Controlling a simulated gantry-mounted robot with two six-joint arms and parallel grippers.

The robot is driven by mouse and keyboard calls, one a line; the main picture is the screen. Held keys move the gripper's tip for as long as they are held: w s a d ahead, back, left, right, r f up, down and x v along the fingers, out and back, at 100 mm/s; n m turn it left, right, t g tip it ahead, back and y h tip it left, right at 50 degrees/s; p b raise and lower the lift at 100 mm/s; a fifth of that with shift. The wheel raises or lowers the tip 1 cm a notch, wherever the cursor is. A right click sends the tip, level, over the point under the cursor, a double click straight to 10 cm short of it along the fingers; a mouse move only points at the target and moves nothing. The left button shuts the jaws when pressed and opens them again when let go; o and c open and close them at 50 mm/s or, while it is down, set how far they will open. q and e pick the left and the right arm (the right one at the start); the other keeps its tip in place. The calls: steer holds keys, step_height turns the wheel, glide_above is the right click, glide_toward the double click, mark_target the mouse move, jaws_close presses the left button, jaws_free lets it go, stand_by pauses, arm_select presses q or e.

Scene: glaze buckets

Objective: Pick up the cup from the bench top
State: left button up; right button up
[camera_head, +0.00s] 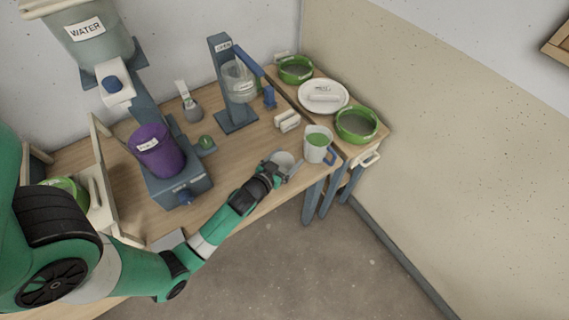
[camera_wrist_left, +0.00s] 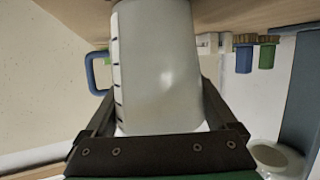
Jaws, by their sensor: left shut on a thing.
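A small grey-white cup (camera_head: 284,158) is at the front edge of the bench top (camera_head: 232,158), left of a white jug. My left gripper (camera_head: 274,171) reaches it from the front left and is shut on it. In the left wrist view the cup (camera_wrist_left: 162,70) fills the space between the two dark fingers (camera_wrist_left: 158,118). That picture looks upside down, with the wood at the top and the cup's narrow end towards it. I cannot tell whether the cup touches the wood. My right gripper is not in view.
The white jug (camera_head: 316,146) with green contents and a blue handle stands close to the right of the cup. White blocks (camera_head: 288,121) lie behind. Green bowls (camera_head: 356,126) and a plate (camera_head: 336,101) are at the right. A purple bucket (camera_head: 160,153) is at the left.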

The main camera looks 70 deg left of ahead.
arm_select(q)
steer(key=d+r+p, duration=0.1)
steer(key=r, duration=0.2)
steer(key=d+r+p, duration=0.1)
steer(key=d+r, duration=0.1)
steer(key=r, duration=0.1)
steer(key=d+r+p, duration=0.1)
steer(key=r, duration=0.1)
steer(key=shift+s+d+r+p, duration=0.3)
steer(key=shift+r, duration=0.1)
steer(key=s+d+r+p, duration=0.1)
steer(key=d+r, duration=0.3)
steer(key=d, duration=0.5)
steer(key=shift+s+d+p, duration=0.15)
steer(key=shift+s+p, duration=0.25)
steer(key=shift+r, duration=0.1)
